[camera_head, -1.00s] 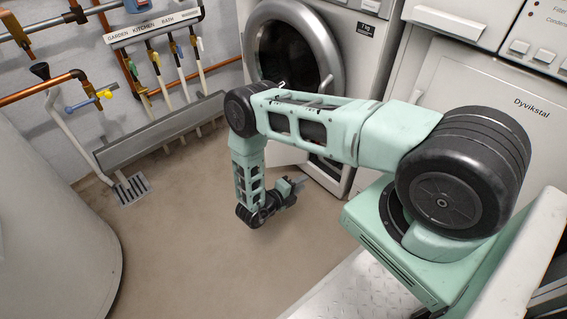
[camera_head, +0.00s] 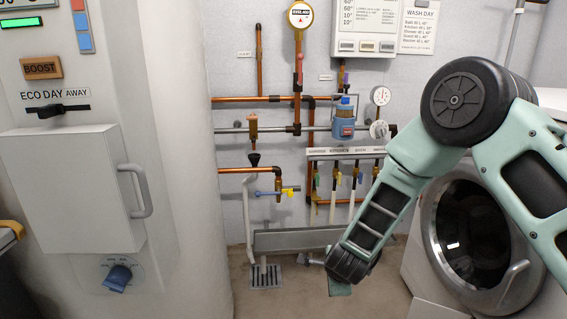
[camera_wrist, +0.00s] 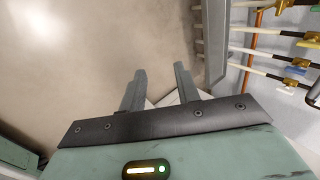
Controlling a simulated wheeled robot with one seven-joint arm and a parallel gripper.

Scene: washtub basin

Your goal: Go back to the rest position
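My gripper (camera_wrist: 160,70) shows in the wrist view with its two grey fingers apart and nothing held between them. Beyond the fingertips lies the brown floor (camera_wrist: 100,50). In the head view my green arm is raised and bent at the right, with its forearm slanting down to the left. The wrist end hangs low in front of the wall pipes, left of the washing machine (camera_head: 415,270). The gripper fingers are hard to make out there.
The washing machine's round door (camera_head: 432,225) is partly behind my arm. A white tank (camera_head: 190,200) with a handled box (camera_head: 75,190) stands at left. Copper pipes (camera_head: 260,60), a grey trough (camera_head: 290,241) and a floor drain (camera_head: 264,276) are at the back wall.

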